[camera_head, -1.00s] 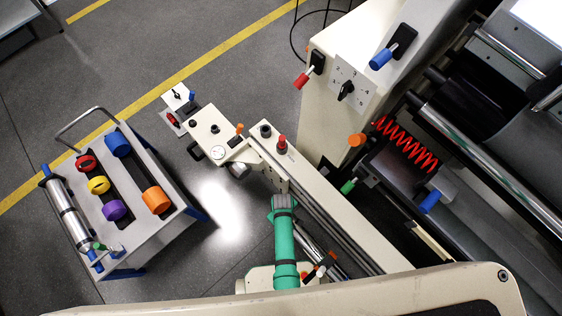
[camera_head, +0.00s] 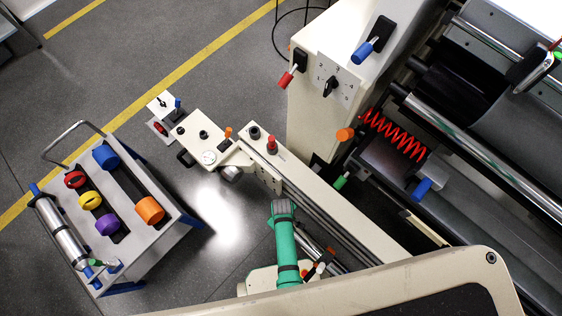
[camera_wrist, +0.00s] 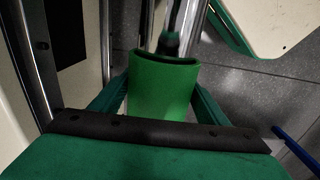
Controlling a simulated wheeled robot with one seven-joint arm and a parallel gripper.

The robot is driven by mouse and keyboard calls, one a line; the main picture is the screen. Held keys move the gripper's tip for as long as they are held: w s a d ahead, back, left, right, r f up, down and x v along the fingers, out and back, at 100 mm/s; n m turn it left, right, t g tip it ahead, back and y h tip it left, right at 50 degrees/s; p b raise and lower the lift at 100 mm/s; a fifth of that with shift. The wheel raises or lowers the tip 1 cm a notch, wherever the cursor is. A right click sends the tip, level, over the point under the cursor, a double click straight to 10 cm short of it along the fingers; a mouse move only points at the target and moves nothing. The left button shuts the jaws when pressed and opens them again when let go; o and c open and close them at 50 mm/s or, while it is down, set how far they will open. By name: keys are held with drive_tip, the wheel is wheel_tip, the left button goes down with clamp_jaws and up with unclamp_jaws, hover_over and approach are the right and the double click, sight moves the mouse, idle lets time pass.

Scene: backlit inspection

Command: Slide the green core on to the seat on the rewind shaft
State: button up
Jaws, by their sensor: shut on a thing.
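The green core (camera_wrist: 165,88), a hollow cylinder, sits between the two green fingers of my gripper (camera_wrist: 158,98) in the wrist view. The gripper is shut on it, and the core's open far end faces away from me. A shiny metal rod (camera_wrist: 181,20), seemingly the rewind shaft, stands beyond the core, its dark end close to the core's mouth. I cannot tell whether that end is inside the bore or just short of it. The shaft's seat cannot be made out. I cannot make out the held core or the fingers in the head view.
A cart (camera_head: 168,226) with red, yellow, purple, blue and orange cores and a silver roller stands at left. A cream machine (camera_head: 318,120) with levers and a red coiled hose (camera_head: 393,136) fills the right. A cream beam (camera_head: 330,200) runs between. Grey floor lies open around the cart.

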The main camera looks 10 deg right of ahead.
sight(312, 247)
drive_tip(key=shift+s+d, duration=1.7)
drive_tip(key=shift+s, duration=0.7)
drive_tip(key=shift+s+d, duration=1.75)
drive_tip(key=shift+s, duration=0.6)
drive_tip(key=shift+s+d, duration=1.7)
drive_tip(key=shift+s, duration=0.7)
idle(0.3)
drive_tip(key=o, duration=1.2)
